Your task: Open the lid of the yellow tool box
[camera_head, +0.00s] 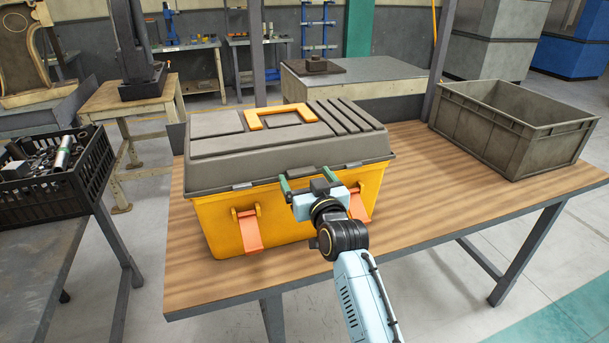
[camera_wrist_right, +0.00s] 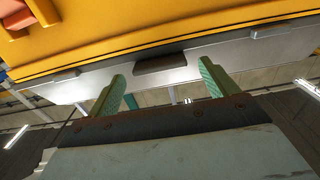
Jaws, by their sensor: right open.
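The yellow tool box (camera_head: 290,215) stands on the wooden workbench in the head view, its grey lid (camera_head: 225,145) down on the body. An orange handle (camera_head: 281,117) lies flat on the lid. Two orange latches, the left one (camera_head: 250,230) and a partly hidden right one (camera_head: 361,203), hang on the front. My right gripper (camera_head: 307,180) is open at the middle of the lid's front edge. In the right wrist view its green fingers (camera_wrist_right: 162,72) are spread on either side of a dark lid tab (camera_wrist_right: 160,62); contact cannot be told. My left gripper is not in view.
A grey crate (camera_head: 500,129) stands at the bench's right end. The wooden benchtop (camera_head: 430,185) is clear between crate and tool box. A black basket (camera_head: 45,190) of metal parts sits on another table at left.

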